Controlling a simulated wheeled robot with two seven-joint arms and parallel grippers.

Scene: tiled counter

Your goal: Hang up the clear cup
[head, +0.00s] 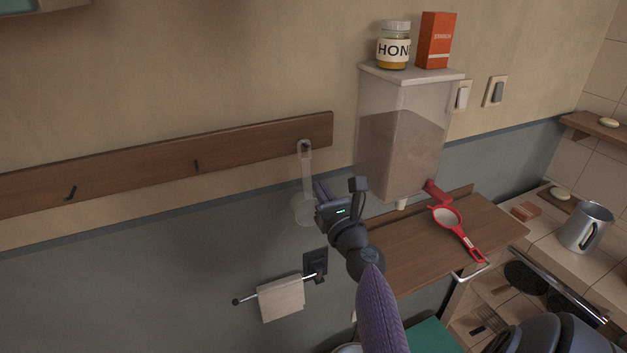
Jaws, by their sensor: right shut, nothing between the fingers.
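The clear cup (306,208) is a see-through scoop with a long upright handle (306,170). The top of its handle is at the hook near the right end of the wooden wall rail (250,142), and the cup hangs down below the rail against the wall. My right gripper (321,194) is shut and empty, just right of the cup. It covers part of the cup's right side, and I cannot tell whether it touches it. My left gripper is not in view.
Two empty hooks (71,192) (197,166) are further left on the rail. A clear dispenser (400,130) carries a honey jar (394,48) and a red starch box (436,42). A red strainer (452,222) lies on the wooden shelf (405,250). A towel (281,298) hangs below.

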